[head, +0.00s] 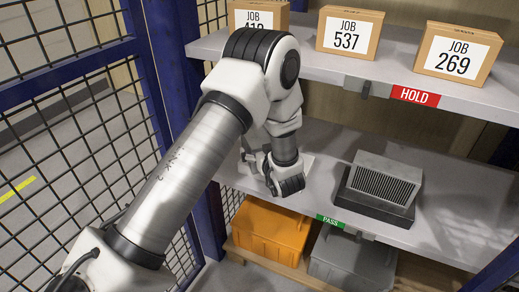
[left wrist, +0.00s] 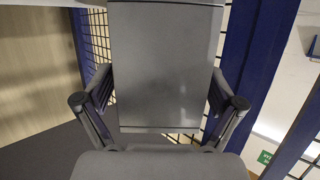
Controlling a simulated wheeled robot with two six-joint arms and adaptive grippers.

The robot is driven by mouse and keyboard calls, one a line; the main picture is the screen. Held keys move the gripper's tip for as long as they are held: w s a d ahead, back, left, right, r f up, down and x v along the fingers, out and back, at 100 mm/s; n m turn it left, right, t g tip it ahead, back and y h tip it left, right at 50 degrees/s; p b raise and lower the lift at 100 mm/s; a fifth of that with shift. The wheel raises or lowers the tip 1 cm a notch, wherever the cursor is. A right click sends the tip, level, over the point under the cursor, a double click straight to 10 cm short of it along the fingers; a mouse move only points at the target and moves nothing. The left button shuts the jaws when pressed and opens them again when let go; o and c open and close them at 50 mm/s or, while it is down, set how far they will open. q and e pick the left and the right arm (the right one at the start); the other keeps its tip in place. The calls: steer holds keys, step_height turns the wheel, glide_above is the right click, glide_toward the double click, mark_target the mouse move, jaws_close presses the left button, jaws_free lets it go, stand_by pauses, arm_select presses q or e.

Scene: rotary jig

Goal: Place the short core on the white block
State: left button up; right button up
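My left gripper (head: 262,168) is low over the left part of the middle shelf, partly hidden by its own wrist. In the left wrist view, my left gripper (left wrist: 162,85) has its fingers on both sides of a plain grey block face, apparently the short core (left wrist: 165,65); both fingers appear to touch it. In the head view my arm hides this core. My right gripper is not in view.
A finned grey core (head: 385,180) sits on a black block (head: 378,207) at the right of the middle shelf (head: 445,215). The upper shelf holds JOB boxes (head: 350,32). Orange (head: 270,235) and grey bins (head: 350,262) stand below. A blue post and mesh fence (head: 60,120) bound the left.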

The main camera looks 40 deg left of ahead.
arm_select(q)
steer(key=p+v, duration=0.2)
steer(key=v, duration=0.9)
steer(key=s+d+f+m+g+h, duration=0.2)
steer(key=s+f+m+h, duration=0.3)
steer(key=f, duration=0.5)
steer(key=s+d+f+m+g+h, duration=0.1)
steer(key=s+d+f+m+h, duration=0.2)
steer(key=s+f, duration=0.5)
steer(key=s+d+f+m+g+h, duration=0.1)
steer(key=s+d+f+g+h, duration=0.1)
steer(key=s, duration=0.5)
steer(key=s+d+f+m+g+h, duration=0.2)
steer(key=s+d+f, duration=0.1)
steer(key=s+f, duration=0.2)
steer(key=shift+s+d+f+g+h, duration=0.2)
steer(key=shift+s+g+h, duration=0.15)
steer(key=shift+s, duration=0.8)
steer(key=shift+w+r, duration=0.1)
